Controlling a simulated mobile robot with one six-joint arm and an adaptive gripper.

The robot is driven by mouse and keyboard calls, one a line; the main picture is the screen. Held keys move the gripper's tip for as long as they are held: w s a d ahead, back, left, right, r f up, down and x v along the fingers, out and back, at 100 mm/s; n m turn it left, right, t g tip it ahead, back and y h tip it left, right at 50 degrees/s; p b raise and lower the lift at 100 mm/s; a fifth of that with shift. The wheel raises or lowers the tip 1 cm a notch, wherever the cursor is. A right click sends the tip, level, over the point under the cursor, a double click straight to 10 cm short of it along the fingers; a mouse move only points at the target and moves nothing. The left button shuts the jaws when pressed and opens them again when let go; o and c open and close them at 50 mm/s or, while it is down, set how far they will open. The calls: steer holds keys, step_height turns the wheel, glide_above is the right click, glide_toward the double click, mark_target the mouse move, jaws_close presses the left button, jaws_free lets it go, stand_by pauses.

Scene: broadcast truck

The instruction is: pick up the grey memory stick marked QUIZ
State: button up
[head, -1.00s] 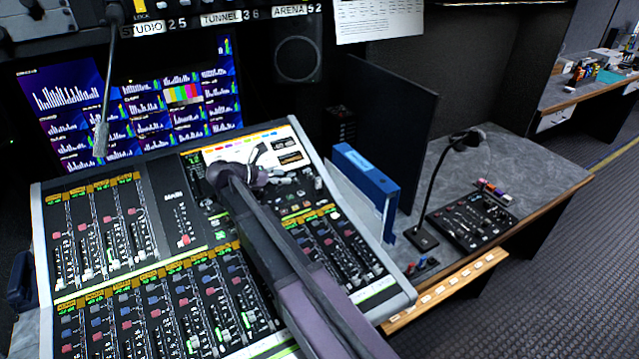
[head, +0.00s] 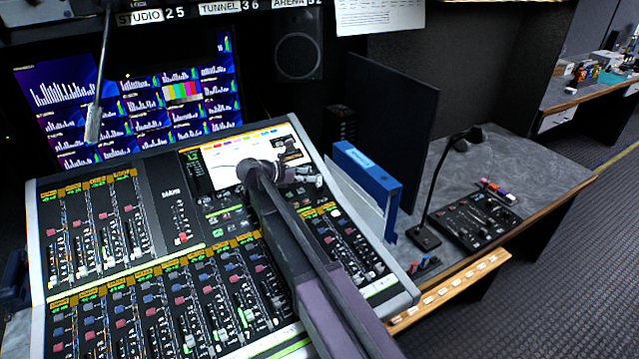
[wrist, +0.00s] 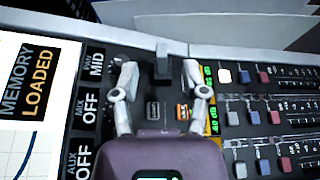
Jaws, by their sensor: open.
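In the wrist view a small grey block (wrist: 163,62) stands up from the console surface near its edge, between my two fingertips. It may be the memory stick; no QUIZ mark is readable on it. My gripper (wrist: 160,76) is open, with one finger on each side of the block and no clear contact. In the head view my gripper (head: 312,178) is over the upper right part of the mixing console (head: 160,252), near its screen. The block cannot be made out there.
A blue binder-like object (head: 365,178) stands just right of the console, before a dark upright panel (head: 392,115). A gooseneck lamp or microphone (head: 440,190) and a small control box (head: 475,218) are on the grey side desk (head: 510,160). Small coloured items (head: 497,192) lie behind the box.

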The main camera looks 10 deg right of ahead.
mark_target(318, 175)
steer(key=shift+b+x, duration=0.95)
steer(key=shift+x, duration=1.65)
jaws_close()
